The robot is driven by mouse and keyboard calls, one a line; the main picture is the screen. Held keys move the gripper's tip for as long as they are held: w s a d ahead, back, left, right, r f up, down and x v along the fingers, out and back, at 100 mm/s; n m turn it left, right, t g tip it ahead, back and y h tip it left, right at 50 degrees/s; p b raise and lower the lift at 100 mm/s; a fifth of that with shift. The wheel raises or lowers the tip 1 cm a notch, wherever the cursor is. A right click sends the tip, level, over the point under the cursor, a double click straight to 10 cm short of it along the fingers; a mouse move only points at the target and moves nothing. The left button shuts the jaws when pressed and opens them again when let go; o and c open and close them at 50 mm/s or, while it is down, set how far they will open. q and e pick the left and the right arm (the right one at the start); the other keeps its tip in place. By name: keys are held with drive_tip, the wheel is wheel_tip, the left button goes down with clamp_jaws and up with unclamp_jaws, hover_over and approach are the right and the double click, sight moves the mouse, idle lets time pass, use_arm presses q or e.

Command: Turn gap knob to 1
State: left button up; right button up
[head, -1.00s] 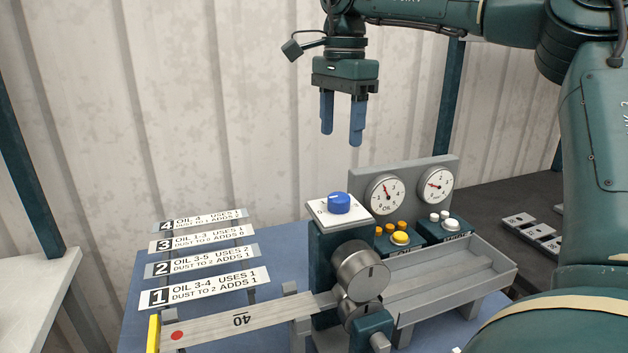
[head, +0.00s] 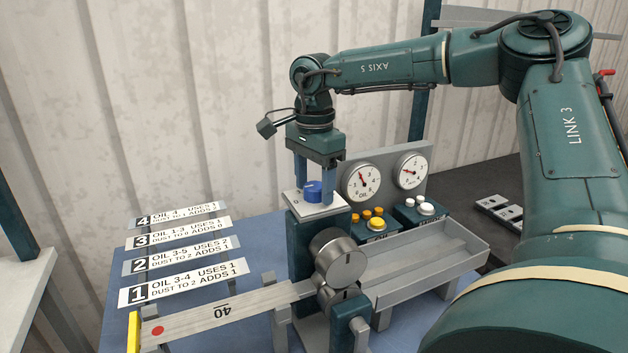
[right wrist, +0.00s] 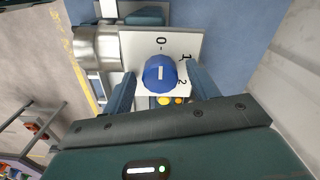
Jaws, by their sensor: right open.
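The blue gap knob (head: 313,191) sits on a white dial plate (head: 300,208) atop the green post of the bender. In the right wrist view the knob (right wrist: 158,76) has a white line pointing toward the 0; the marks 1 and 2 run clockwise on the plate (right wrist: 133,48). My right gripper (head: 314,194) is above the post, pointing down. Its open blue fingers stand on either side of the knob, with gaps visible in the right wrist view (right wrist: 159,72). My left gripper is out of view.
Two gauges (head: 361,182) and yellow and white buttons (head: 376,223) stand close right of the knob. A grey tray (head: 425,262) is at right, numbered cards (head: 180,283) at left.

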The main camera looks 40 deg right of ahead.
drive_tip(key=shift+c, duration=0.6)
drive_tip(key=c, duration=0.9)
